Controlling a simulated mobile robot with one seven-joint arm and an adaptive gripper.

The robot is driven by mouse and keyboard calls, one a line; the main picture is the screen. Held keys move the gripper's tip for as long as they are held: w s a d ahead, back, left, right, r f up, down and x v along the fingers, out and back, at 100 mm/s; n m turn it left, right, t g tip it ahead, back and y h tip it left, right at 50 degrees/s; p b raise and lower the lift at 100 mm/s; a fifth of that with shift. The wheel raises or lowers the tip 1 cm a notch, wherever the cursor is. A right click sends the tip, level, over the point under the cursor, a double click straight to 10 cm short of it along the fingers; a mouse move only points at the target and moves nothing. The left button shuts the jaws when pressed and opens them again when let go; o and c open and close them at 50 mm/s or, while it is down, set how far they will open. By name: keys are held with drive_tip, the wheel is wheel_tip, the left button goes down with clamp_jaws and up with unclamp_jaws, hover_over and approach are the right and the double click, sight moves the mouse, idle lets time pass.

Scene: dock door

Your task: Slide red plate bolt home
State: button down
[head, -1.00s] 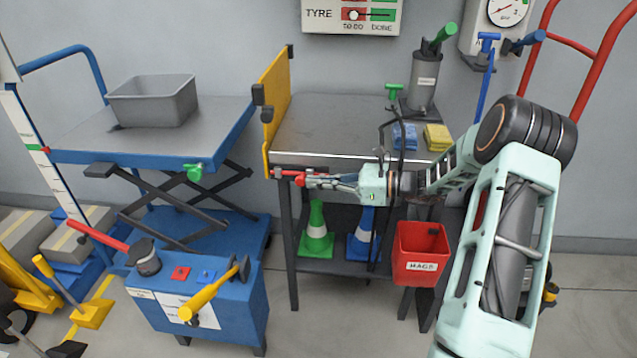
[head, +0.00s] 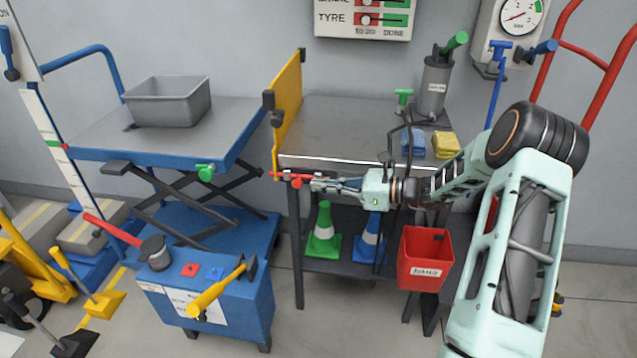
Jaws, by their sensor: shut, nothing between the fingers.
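The red plate bolt (head: 293,179) lies along the front left corner of the grey-topped table, just below the top's edge. Its left end is at the foot of the upright yellow plate (head: 287,105). I cannot tell how deep its tip sits. My gripper (head: 314,185) is shut and empty, pointing left, with its fingertips at the right end of the bolt. They look close to it or touching; the contact is too small to tell.
A blue lift table (head: 225,150) with a grey bin (head: 167,105) stands left of the plate. A red bin (head: 446,255) hangs below my forearm. Green and blue cones (head: 324,235) stand on the lower shelf. A blue tool box (head: 245,305) stands front left.

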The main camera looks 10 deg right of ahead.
drive_tip(key=p+v, duration=0.2)
drive_tip(key=v, duration=0.9)
drive_tip(key=shift+s, duration=0.1)
